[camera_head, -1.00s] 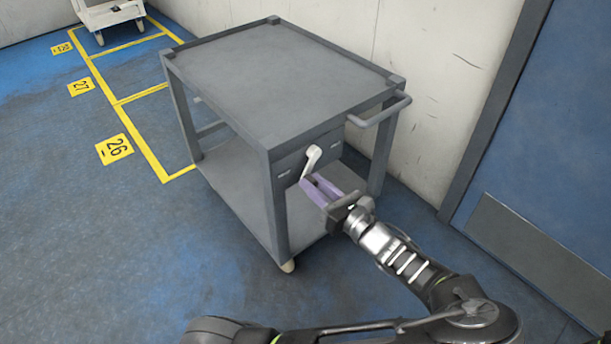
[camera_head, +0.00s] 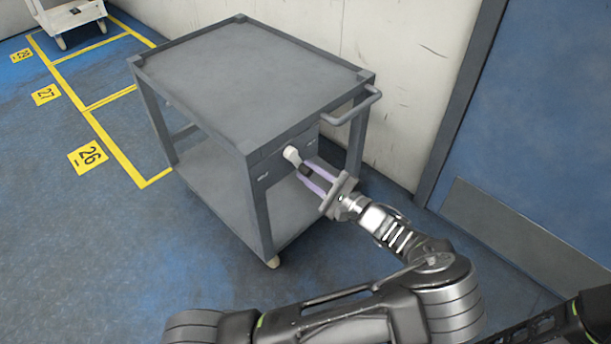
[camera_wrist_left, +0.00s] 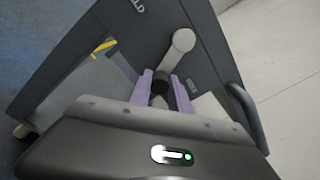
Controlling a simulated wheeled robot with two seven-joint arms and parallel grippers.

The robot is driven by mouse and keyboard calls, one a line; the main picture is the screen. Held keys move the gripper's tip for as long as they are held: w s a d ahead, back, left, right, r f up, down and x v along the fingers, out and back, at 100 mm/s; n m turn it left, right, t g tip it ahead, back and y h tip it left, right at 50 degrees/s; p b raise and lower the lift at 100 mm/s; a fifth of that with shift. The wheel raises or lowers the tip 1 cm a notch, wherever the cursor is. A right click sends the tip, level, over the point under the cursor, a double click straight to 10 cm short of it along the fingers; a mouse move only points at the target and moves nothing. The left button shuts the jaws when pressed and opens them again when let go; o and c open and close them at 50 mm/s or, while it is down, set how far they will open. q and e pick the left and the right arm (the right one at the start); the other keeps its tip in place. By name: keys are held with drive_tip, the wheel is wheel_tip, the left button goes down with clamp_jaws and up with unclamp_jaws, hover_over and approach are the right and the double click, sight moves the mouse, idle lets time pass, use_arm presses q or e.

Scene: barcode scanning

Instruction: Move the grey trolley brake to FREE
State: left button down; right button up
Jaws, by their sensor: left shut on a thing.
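The grey trolley (camera_head: 250,75) stands near the wall. On its front panel is the brake, a white lever (camera_head: 291,153) with a dark end. The lever slants down and to the right from its pivot. My left gripper (camera_head: 308,176) is shut on the lever's lower end. In the left wrist view the white pivot end (camera_wrist_left: 183,40) is above the purple fingers, and the dark end (camera_wrist_left: 159,86) sits between them. My right gripper is out of view.
The trolley has a push handle (camera_head: 352,106) at its right end and an open lower shelf (camera_head: 212,175). A blue door (camera_head: 535,130) is on the right. Yellow numbered floor bays and a white trolley (camera_head: 72,18) are at the left. Blue floor before the trolley is clear.

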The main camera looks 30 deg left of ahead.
use_arm(q)
drive_tip(key=shift+w+d+r+n, duration=0.15)
drive_tip(key=shift+w+r+n, duration=0.2)
drive_tip(key=shift+n, duration=0.5)
drive_tip(key=shift+w+d+r+n, duration=0.15)
drive_tip(key=shift+w+n, duration=0.3)
drive_tip(key=shift+n, duration=0.4)
drive_tip(key=c, duration=1.2)
unclamp_jaws()
drive_tip(key=p+v, duration=0.1)
drive_tip(key=v, duration=0.6)
drive_tip(key=shift+d+p, duration=0.35)
drive_tip(key=shift+s, duration=0.15)
